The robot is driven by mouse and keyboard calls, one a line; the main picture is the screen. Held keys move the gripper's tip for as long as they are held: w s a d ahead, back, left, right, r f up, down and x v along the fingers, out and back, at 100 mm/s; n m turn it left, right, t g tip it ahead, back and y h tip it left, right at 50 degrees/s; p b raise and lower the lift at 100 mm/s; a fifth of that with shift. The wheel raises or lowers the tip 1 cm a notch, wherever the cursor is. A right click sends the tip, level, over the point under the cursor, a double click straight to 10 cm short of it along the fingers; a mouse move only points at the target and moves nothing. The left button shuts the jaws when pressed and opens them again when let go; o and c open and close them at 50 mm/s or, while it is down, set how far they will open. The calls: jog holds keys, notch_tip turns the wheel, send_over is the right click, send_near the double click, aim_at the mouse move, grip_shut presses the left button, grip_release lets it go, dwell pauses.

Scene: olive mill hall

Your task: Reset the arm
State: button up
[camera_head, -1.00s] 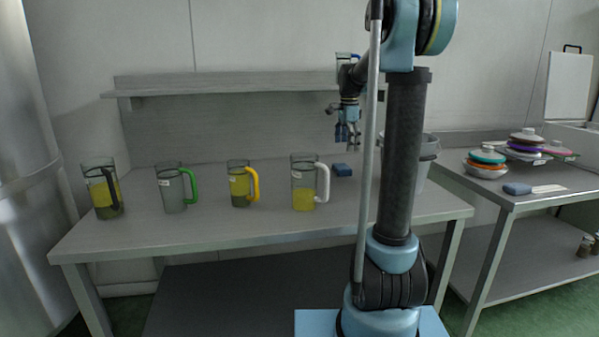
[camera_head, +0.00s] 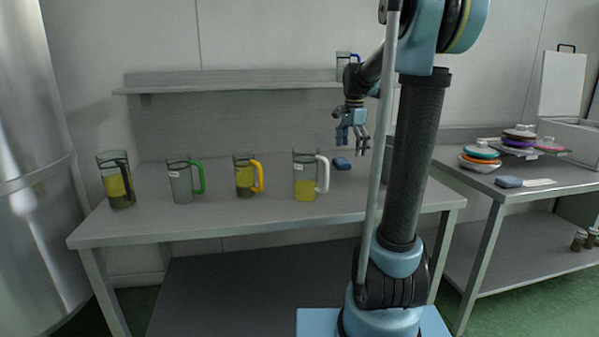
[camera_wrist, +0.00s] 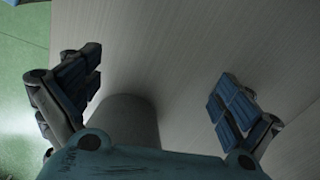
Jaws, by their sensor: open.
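My gripper (camera_head: 352,135) hangs above the back right part of the table, fingers pointing down, in the head view. It is open and empty.
Several jugs stand in a row: black-handled (camera_head: 116,180), green-handled (camera_head: 181,183), yellow-handled (camera_head: 245,176) and white-handled (camera_head: 305,177). A blue sponge (camera_head: 342,163) lies behind. A shelf (camera_head: 230,88) holds another jug (camera_head: 343,66). A side table (camera_head: 480,188) holds stacked bowls (camera_head: 480,158).

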jog(key=s+f+n, duration=0.2)
jog(key=s, duration=0.4)
jog(key=s+f+n, duration=0.2)
jog(key=s, duration=0.4)
jog(key=s+f+n+t, duration=0.1)
jog(key=s+f+n, duration=0.1)
jog(key=s, duration=0.4)
jog(key=shift+n, duration=0.4)
jog(key=s+f+n+t, duration=0.1)
jog(key=s+f+n, duration=0.6)
jog(key=s+f, duration=0.6)
jog(key=shift+s, duration=0.5)
jog(key=shift+d, duration=0.1)
jog(key=shift+w+f, duration=0.25)
jog(key=shift+w, duration=0.25)
